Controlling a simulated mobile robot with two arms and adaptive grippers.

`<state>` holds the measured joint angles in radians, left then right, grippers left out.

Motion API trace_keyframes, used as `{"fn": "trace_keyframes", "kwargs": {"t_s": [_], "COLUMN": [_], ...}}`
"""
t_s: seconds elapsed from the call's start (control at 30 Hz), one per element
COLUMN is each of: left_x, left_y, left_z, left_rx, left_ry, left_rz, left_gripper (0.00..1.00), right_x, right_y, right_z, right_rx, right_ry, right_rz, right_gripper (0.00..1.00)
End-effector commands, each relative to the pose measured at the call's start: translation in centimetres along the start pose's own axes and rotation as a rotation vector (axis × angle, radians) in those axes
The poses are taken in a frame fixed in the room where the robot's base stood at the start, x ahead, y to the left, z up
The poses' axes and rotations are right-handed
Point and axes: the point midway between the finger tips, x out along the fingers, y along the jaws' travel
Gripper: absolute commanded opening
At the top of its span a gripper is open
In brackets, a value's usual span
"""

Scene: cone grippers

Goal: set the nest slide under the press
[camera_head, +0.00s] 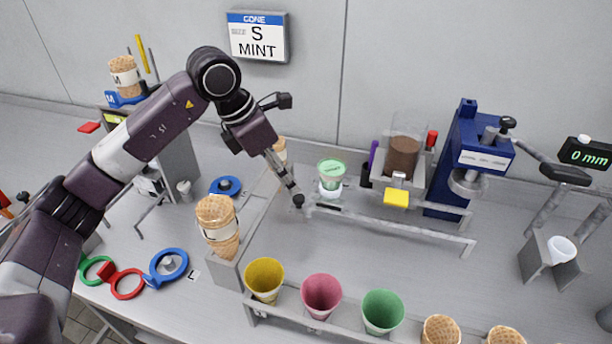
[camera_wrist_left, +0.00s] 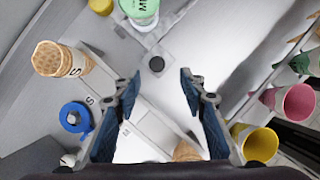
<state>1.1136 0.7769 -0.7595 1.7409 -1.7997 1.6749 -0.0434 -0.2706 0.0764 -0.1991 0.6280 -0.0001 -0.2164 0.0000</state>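The slide sits at the left end of a grey rail (camera_head: 400,225). The blue press (camera_head: 470,150) stands at the rail's right, its round head (camera_head: 468,182) above the rail, apart from the cup. My left gripper (camera_head: 291,186) reaches down close to the knob. In the left wrist view it is open (camera_wrist_left: 161,76), with the knob (camera_wrist_left: 156,64) showing between its fingertips; contact cannot be told. My right gripper is out of view.
A front rack holds yellow (camera_head: 264,281), pink (camera_head: 321,296) and green (camera_head: 383,312) cups. Stacked cones (camera_head: 218,225) stand left of the rail. A brown-filled hopper (camera_head: 404,150) and yellow block (camera_head: 396,198) stand behind it. A display (camera_head: 585,153) reads 0 mm.

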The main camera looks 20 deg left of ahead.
Motion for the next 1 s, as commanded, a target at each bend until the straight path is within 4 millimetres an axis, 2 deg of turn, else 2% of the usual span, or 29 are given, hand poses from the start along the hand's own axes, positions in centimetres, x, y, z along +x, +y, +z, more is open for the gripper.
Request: {"fn": "trace_keyframes", "kwargs": {"t_s": [0.17, 0.4, 0.57, 0.7, 0.83, 1.0], "left_x": [0.4, 4.0, 6.3, 7.3, 7.6, 7.6], "left_y": [0.4, 0.3, 0.4, 0.5, 0.5, 0.5], "left_z": [-0.4, -0.3, -0.4, -0.4, -0.4, -0.4], "left_rx": [0.007, 0.007, 0.005, 0.007, 0.007, 0.007], "left_ry": [0.015, 0.014, 0.013, 0.011, 0.011, 0.011], "left_rz": [0.022, 0.018, 0.018, 0.020, 0.021, 0.021], "left_gripper": [0.39, 0.39, 0.39, 0.39, 0.39, 0.37], "right_x": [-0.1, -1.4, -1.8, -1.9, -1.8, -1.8], "right_y": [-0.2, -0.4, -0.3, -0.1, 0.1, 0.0], "right_z": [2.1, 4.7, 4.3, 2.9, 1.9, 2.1], "right_rx": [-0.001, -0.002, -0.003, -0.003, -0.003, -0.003], "right_ry": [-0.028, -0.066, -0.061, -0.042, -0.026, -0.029], "right_rz": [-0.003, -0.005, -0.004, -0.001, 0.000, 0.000], "right_gripper": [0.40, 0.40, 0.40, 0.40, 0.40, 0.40]}}
